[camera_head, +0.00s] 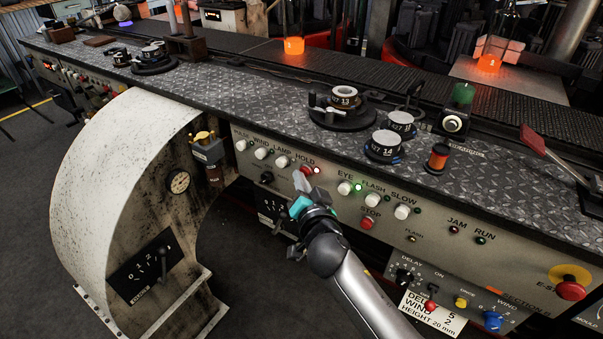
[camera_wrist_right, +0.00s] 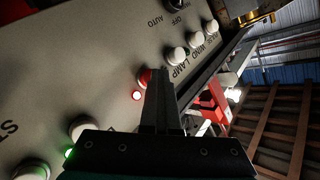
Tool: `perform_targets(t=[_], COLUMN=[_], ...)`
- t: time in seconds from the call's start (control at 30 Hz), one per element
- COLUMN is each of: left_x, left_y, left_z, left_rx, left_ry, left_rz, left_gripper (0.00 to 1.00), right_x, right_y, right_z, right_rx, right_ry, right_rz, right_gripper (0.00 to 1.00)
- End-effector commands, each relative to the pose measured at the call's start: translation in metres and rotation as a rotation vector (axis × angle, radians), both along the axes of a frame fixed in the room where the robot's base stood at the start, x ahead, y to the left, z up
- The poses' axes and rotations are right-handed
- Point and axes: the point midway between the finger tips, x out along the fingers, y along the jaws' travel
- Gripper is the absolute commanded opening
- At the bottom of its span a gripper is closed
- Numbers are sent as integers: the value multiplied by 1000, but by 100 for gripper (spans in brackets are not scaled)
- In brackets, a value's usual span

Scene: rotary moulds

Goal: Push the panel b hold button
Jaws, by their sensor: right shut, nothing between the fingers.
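The panel b hold button is a red button (camera_head: 307,170) under the HOLD label on the console front, with a small lit red lamp to its right. In the right wrist view the red button (camera_wrist_right: 144,77) shows partly behind my fingertips. My right gripper (camera_head: 301,178) is shut and empty, its fingertips right at the hold button; they also show in the wrist view (camera_wrist_right: 160,78). I cannot tell whether they touch it. My left gripper is not in view.
White pulse, wind and lamp buttons (camera_head: 261,153) sit left of hold. Eye, flash and slow buttons (camera_head: 373,199) and a red stop button (camera_head: 367,223) sit right. A red emergency stop (camera_head: 571,290) is at far right. A large curved housing (camera_head: 110,170) stands left.

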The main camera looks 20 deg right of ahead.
Motion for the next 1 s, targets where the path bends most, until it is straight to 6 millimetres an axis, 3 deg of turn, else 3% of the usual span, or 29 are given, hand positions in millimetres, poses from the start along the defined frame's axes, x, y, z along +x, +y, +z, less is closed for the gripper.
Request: perform_targets(t=[1.0], left_x=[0], left_y=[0], left_z=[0], left_rx=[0], left_ry=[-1], left_rz=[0], left_gripper=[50], right_x=[7], right_y=[-12], right_z=[0], right_rx=[-4], right_ry=[0], right_rz=[-9], right_gripper=[0])
